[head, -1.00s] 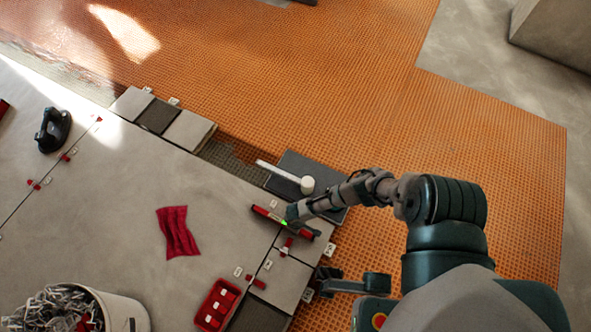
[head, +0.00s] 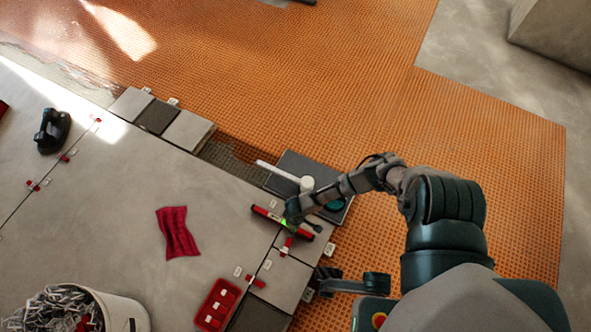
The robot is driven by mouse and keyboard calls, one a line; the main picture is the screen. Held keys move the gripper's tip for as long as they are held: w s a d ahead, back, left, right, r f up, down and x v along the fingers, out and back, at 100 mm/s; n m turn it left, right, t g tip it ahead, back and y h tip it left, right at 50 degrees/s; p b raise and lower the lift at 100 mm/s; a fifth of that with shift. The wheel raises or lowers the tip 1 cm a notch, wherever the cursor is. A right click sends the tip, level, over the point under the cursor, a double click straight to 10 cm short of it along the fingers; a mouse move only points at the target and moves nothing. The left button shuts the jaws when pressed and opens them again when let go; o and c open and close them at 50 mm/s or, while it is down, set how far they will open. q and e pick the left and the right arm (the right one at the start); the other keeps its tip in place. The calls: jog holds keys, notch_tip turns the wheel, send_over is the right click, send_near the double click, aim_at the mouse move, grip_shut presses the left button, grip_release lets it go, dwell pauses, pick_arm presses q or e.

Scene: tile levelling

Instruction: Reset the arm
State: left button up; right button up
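My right arm comes in from the right, and its dark gripper (head: 293,216) is over the red spirit level (head: 268,215), close to its middle. The level lies across the tiles near the floor edge, with a green glow at its vial. The gripper covers part of the level, and I cannot tell whether they touch. The fingers are too small and dark to read as open or shut.
A white-headed mallet (head: 305,184) lies on a dark tile (head: 335,214) beside my arm. A red tray (head: 217,306), a red cloth (head: 177,232), a bucket of clips (head: 122,309) and a black suction lifter (head: 53,130) stand on the grey tiles. Orange matting (head: 480,180) is clear at right.

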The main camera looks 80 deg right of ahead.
notch_tip(320, 180, up, 6)
jog(key=shift+f, duration=0.15)
